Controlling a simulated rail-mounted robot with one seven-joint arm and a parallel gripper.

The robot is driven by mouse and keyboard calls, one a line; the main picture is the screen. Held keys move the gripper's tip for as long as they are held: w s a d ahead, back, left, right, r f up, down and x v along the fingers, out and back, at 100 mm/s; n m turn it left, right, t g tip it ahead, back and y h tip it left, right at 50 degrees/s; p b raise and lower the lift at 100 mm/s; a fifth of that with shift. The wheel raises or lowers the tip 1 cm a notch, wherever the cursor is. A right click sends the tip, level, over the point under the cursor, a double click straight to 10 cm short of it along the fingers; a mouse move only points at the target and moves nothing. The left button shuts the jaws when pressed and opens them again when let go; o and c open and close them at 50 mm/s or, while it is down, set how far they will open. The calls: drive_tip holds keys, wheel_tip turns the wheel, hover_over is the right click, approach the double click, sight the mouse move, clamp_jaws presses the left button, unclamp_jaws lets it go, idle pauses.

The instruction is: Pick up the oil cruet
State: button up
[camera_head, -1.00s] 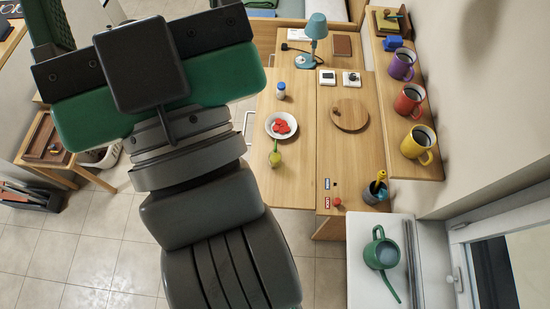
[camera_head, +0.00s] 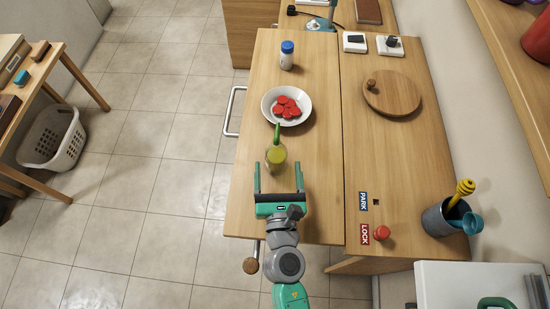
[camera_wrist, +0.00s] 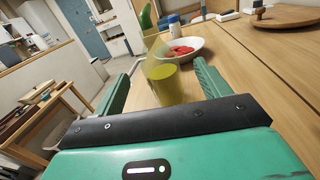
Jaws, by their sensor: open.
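The oil cruet (camera_head: 275,158) is a clear vessel with yellow-green oil and a green spout. It stands upright near the left edge of the wooden worktop. In the wrist view the cruet (camera_wrist: 164,80) shows ahead, between the two green fingers. My gripper (camera_head: 279,174) is open and empty, on the near side of the cruet. Its fingers point toward the cruet, with their tips close to its lower part. I cannot tell whether they touch it.
A white bowl with red slices (camera_head: 286,108) stands just behind the cruet, and a blue-capped shaker (camera_head: 287,55) further back. To the right are a round wooden lid (camera_head: 392,94), a red button (camera_head: 382,233) and a grey utensil pot (camera_head: 444,217). The worktop between is clear.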

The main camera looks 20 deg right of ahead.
sight(277, 166)
wheel_tip(277, 166, down, 2)
drive_tip(key=shift+s+a+f+n, duration=0.1)
drive_tip(key=shift+n, duration=0.4)
drive_tip(key=shift+r+p+x, duration=0.2)
drive_tip(key=shift+p+x, duration=0.1)
drive_tip(key=shift+x, duration=1.5)
drive_tip(key=x, duration=0.4)
drive_tip(key=c, duration=1.2)
drive_tip(key=shift+o, duration=0.2)
